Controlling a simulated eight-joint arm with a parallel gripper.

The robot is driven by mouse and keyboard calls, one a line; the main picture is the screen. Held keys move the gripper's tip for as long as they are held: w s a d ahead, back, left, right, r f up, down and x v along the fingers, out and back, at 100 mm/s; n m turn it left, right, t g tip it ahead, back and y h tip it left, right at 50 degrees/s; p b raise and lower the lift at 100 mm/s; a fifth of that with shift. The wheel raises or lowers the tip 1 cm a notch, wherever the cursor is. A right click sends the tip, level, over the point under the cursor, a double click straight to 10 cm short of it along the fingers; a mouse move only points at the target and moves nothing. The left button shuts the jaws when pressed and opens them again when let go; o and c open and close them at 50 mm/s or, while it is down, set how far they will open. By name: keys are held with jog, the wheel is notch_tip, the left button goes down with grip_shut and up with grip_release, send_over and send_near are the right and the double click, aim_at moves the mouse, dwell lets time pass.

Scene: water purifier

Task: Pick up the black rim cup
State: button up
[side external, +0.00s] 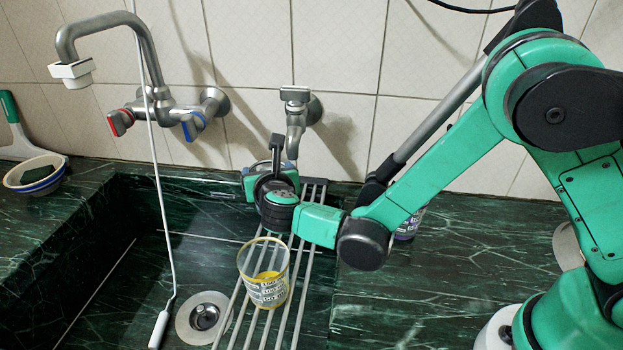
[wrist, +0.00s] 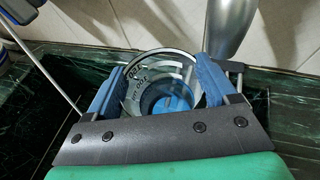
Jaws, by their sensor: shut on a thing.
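In the side external view my gripper (side external: 272,172) is over the far part of the sink rack, near the wall. There the held cup cannot be made out behind my wrist.
A clear cup with yellow inside and printed lettering (side external: 265,275) stands on the metal rack (side external: 305,270), nearer the camera. Taps (side external: 290,110) project from the wall close behind my gripper. A thin white hose (side external: 157,190) hangs into the sink. A dark container (side external: 409,222) stands behind my arm.

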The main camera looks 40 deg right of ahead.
jog(key=w+a, duration=0.3)
jog(key=a, duration=0.9)
jog(key=d+r+n+t+y, duration=0.1)
jog(key=d+r+n+y, duration=0.4)
jog(key=r, duration=0.6)
jog(key=s+d+r+n+y, duration=0.25)
jog(key=s+d+r, duration=0.25)
jog(key=s+d, duration=0.35)
jog(key=d+r+m+h, duration=0.3)
jog(key=d+m+h, duration=0.3)
jog(key=d, duration=0.4)
jog(key=shift+r+g, duration=0.2)
jog(key=shift+g, duration=0.1)
jog(key=shift+m, duration=0.25)
